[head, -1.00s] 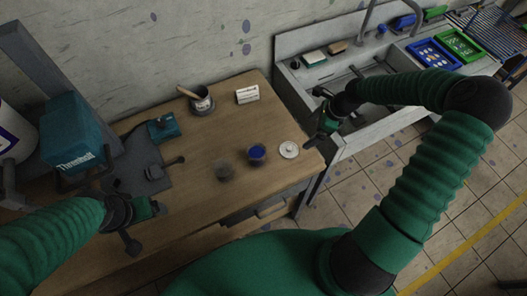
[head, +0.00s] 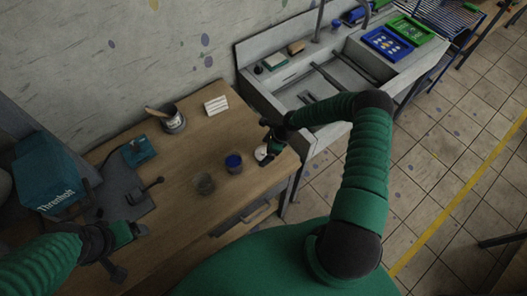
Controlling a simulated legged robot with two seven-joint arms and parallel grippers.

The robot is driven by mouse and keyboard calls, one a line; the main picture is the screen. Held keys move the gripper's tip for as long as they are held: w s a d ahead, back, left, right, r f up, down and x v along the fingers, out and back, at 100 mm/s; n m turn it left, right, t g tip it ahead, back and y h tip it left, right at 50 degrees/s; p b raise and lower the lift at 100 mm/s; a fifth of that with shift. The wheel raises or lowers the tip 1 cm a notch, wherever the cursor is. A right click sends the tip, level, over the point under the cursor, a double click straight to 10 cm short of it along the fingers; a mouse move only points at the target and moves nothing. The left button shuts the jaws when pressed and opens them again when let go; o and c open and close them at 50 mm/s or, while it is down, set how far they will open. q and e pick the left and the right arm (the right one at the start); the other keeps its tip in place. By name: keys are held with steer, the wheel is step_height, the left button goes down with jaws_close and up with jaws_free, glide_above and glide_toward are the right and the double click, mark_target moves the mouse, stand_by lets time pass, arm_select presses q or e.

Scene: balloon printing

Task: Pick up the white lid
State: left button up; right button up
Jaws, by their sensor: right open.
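The white lid (head: 261,153) lies on the wooden table near its right edge, beside a cup with blue contents. My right gripper (head: 267,158) is right over the lid and hides part of it; it is open, and I cannot tell whether it touches the lid. My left gripper (head: 139,230) is over the left part of the table, near the grey mat; its jaws are too small and dark to read.
The blue-filled cup (head: 234,164) and a clear cup (head: 204,184) stand left of the lid. A tin with a brush (head: 174,122), a white card (head: 216,106) and a teal machine (head: 54,177) are farther back. A sink (head: 318,92) adjoins the table's right side.

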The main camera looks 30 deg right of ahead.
steer(key=shift+w+f, duration=0.1)
steer(key=shift+f, duration=0.15)
steer(key=c, duration=1.3)
steer(key=shift+r, duration=0.15)
